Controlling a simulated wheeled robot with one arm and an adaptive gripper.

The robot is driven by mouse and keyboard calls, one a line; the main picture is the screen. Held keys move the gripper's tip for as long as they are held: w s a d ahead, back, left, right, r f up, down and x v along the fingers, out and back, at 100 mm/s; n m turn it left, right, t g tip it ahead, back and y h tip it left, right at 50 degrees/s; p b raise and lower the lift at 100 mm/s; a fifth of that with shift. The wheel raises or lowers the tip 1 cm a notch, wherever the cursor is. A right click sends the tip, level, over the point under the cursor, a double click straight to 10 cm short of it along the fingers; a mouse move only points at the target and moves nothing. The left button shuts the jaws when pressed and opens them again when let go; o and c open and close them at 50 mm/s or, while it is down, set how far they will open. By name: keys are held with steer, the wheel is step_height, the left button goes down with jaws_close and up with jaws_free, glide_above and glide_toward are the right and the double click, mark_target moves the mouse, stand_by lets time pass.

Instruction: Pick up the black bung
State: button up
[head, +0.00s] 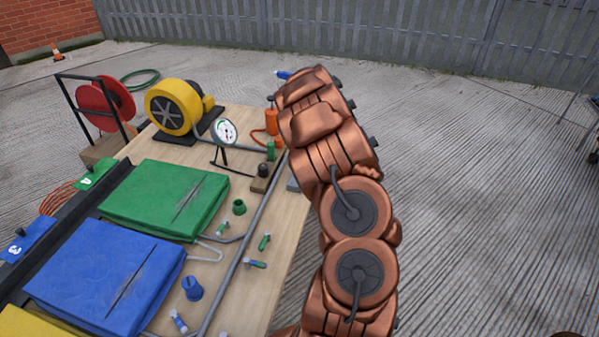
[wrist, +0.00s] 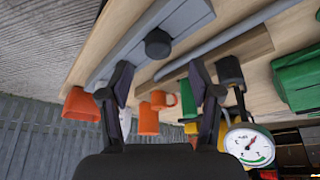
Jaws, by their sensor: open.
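A dark, round-topped piece that looks like the black bung (wrist: 158,43) sits on a flat grey strip in the wrist view. My gripper (wrist: 160,77) is open, with its two dark fingers apart. The bung shows ahead of the gap between the fingertips, and nothing is held. A second black piece (wrist: 229,70) stands on a brown wooden block to the right; it also shows in the head view (head: 263,170). In the head view my copper arm covers the gripper, and I cannot make out the bung on the grey strip there.
Orange pieces (wrist: 82,103) and a green piece (wrist: 195,82) stand near the fingers. A dial gauge (head: 224,132), yellow blower (head: 173,107), green pad (head: 165,199) and blue pad (head: 106,275) are on the wooden table (head: 286,228). Open concrete lies to the right.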

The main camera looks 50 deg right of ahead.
steer(key=shift+p+x, duration=0.55)
steer(key=shift+x, duration=1.8)
steer(key=shift+s, duration=0.2)
steer(key=c, duration=1)
